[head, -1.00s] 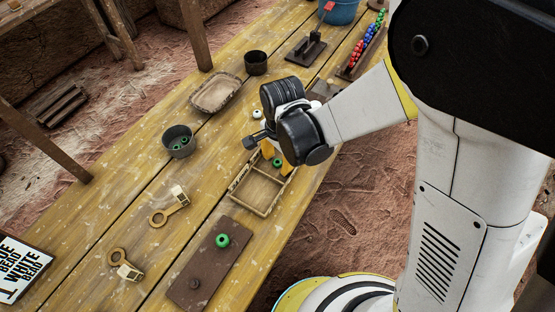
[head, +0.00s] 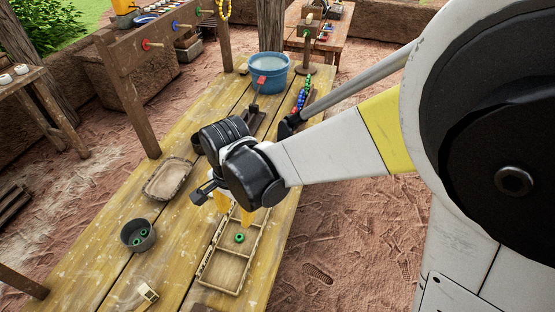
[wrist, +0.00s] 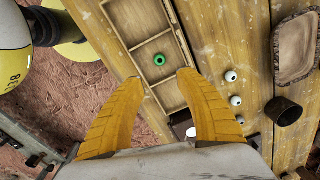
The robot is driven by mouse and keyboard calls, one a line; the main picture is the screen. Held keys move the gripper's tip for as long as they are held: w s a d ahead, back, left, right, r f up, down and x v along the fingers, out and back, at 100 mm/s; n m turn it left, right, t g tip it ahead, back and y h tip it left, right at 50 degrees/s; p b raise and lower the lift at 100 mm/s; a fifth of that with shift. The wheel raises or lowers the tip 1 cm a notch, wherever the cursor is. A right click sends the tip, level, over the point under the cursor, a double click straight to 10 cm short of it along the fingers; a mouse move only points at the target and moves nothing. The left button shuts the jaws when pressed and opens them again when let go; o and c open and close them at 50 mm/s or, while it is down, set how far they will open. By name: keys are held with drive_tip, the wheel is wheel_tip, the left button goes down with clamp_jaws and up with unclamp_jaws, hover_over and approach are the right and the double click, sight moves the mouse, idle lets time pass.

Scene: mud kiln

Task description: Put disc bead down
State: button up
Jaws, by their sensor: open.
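A green disc bead (head: 239,238) lies in a compartment of the wooden tray (head: 203,273) on the table. In the wrist view the bead (wrist: 160,60) sits in the tray's middle compartment, apart from both fingers. My gripper (head: 234,209) is open and empty, its yellow fingers above the tray's far end. In the wrist view the two fingertips of my gripper (wrist: 158,76) are spread wide, with the bead showing beyond the gap between them.
A dark bowl with green beads (head: 138,236) stands left of the tray. A shallow dish (head: 168,179) lies behind it. In the wrist view several white beads and a dark cup (wrist: 283,111) are right of the gripper. A blue bucket (head: 269,74) stands at the far end.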

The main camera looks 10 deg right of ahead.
drive_tip(key=s+d+r+n+t, duration=0.1)
drive_tip(key=d+r, duration=0.3)
drive_tip(key=d, duration=0.4)
drive_tip(key=s+d+r+n+t, duration=0.2)
drive_tip(key=d+r+n+t, duration=0.1)
drive_tip(key=d, duration=0.5)
drive_tip(key=s+d+r+n+t, duration=0.2)
drive_tip(key=d+r, duration=0.4)
drive_tip(key=d, duration=0.3)
drive_tip(key=shift+r+n+t, duration=0.35)
drive_tip(key=shift+n+t, duration=0.05)
drive_tip(key=shift+n, duration=0.4)
